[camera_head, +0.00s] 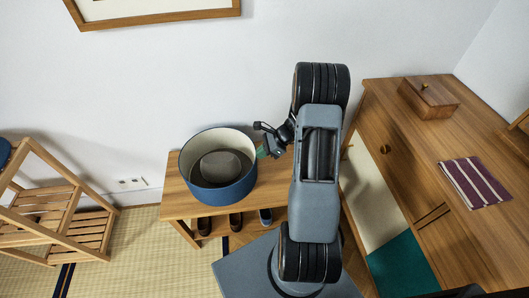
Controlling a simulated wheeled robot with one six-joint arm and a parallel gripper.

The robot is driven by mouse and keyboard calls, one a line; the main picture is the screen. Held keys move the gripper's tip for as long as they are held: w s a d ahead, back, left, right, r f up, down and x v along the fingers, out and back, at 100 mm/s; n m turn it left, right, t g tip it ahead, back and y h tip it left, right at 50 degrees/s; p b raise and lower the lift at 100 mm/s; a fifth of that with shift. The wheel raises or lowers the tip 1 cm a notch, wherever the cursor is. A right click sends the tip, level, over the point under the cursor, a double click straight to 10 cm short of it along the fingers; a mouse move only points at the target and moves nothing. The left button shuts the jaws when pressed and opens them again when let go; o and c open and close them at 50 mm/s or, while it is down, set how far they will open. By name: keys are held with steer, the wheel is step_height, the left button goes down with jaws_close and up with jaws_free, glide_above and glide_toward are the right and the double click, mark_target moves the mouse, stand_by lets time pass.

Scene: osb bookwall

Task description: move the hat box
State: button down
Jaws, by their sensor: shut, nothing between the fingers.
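The hat box (221,188) is a round, blue, open-topped box with a cream inside, standing upright on a low wooden bench (178,207). A grey-brown hat (220,164) lies inside it. My gripper (262,139) is small and dark in the head view, just right of the box's rim. It is shut and holds nothing. A small green patch shows between it and the rim. I cannot tell whether the gripper touches the box. My arm hides the right part of the bench.
Shoes (235,221) stand under the bench. A slatted wooden rack (62,208) is at the left. A wooden desk (420,170) at the right carries a wooden box (428,97) and a striped cloth (474,183). A white wall (150,75) rises behind. Tatami floor (140,235) lies open between rack and bench.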

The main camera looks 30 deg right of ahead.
steer(key=w+a, duration=0.1)
steer(key=a, duration=0.1)
steer(key=w+a, duration=0.1)
steer(key=a, duration=0.2)
steer(key=w+a, duration=0.1)
steer(key=a, duration=0.2)
